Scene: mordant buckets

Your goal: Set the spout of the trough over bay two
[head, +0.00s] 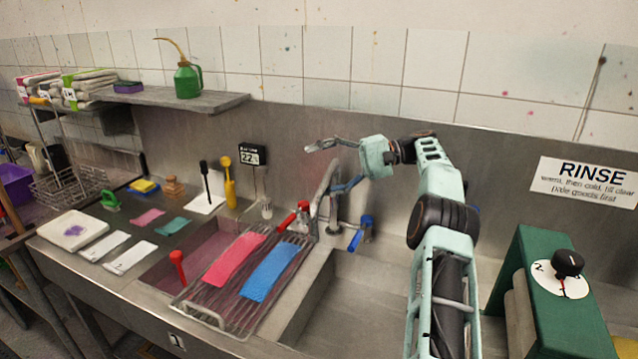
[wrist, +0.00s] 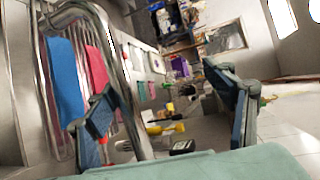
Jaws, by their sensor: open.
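The trough's spout (head: 323,192) is a grey metal pipe that arches at the back of the sink, between a red-handled tap (head: 294,215) and a blue-handled tap (head: 361,236). My gripper (head: 322,168) is open around or beside the top of the spout. In the wrist view the spout (wrist: 122,85) is a large curved pipe between my gripper's fingers (wrist: 165,105), nearer the left finger. Contact cannot be told. The left bay (head: 190,255) lies under a wire rack, with a "1" plate (head: 177,341) on its front. The right bay (head: 350,300) is bare; I see no number on it.
The rack (head: 208,314) holds a pink cloth (head: 234,259) and a blue cloth (head: 269,270). A green box with a dial (head: 568,285) stands at the right. Brushes and cloths lie on the left counter. A shelf (head: 190,104) is on the wall.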

